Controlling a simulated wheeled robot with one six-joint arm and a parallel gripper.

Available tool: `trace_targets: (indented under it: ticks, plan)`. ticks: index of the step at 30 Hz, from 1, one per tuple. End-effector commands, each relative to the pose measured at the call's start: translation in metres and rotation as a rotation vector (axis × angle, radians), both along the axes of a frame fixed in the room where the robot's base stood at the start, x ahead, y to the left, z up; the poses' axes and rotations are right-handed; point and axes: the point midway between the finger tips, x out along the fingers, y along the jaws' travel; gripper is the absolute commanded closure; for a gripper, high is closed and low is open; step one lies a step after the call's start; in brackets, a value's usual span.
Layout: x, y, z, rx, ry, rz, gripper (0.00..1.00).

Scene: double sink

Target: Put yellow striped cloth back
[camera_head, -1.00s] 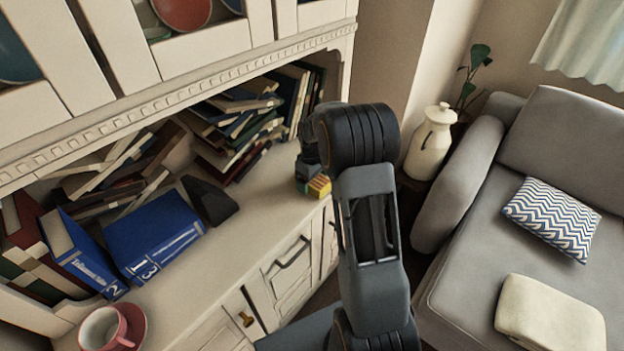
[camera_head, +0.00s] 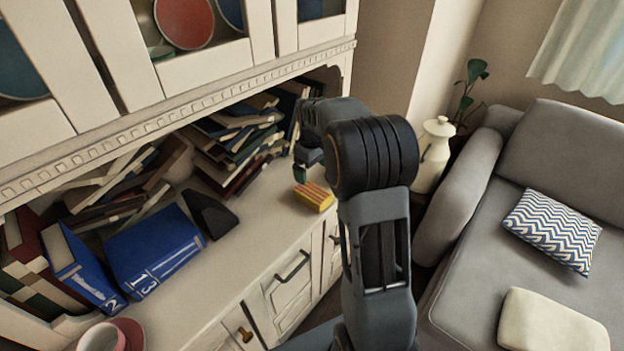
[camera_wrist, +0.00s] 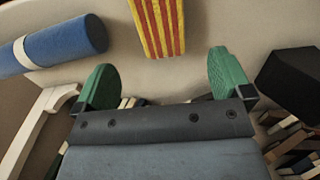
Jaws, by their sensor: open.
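The yellow and red striped cloth (camera_head: 313,197) is a folded block lying on the cabinet counter near its front edge. In the wrist view the cloth (camera_wrist: 158,26) shows at the top centre, beyond the fingertips and apart from them. My gripper (camera_wrist: 165,74) is open, its two green fingers spread with nothing between them. In the head view my gripper (camera_head: 302,168) is partly hidden by my arm and hangs just behind the cloth.
Piled books (camera_head: 235,140) fill the shelf at left and behind. A black wedge-shaped object (camera_head: 208,214) and blue binders (camera_head: 153,249) stand on the counter. A blue roll with a white band (camera_wrist: 60,45) lies near the cloth. A pink cup (camera_head: 100,338) is at front left.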

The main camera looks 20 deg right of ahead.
Motion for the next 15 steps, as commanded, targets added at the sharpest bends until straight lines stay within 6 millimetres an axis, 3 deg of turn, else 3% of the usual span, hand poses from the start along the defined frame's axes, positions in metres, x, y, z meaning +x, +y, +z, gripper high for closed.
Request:
trace_targets:
  ticks: [5,8,11,15]
  plan:
    - [-0.002,0.002,0.018,-0.001,-0.005,-0.004,0.03]
    - [-0.015,0.013,0.031,-0.004,-0.025,-0.028,0.03]
    - [-0.042,0.033,0.047,-0.008,-0.063,-0.081,0.03]
    - [-0.095,0.063,0.061,0.000,-0.131,-0.183,0.03]
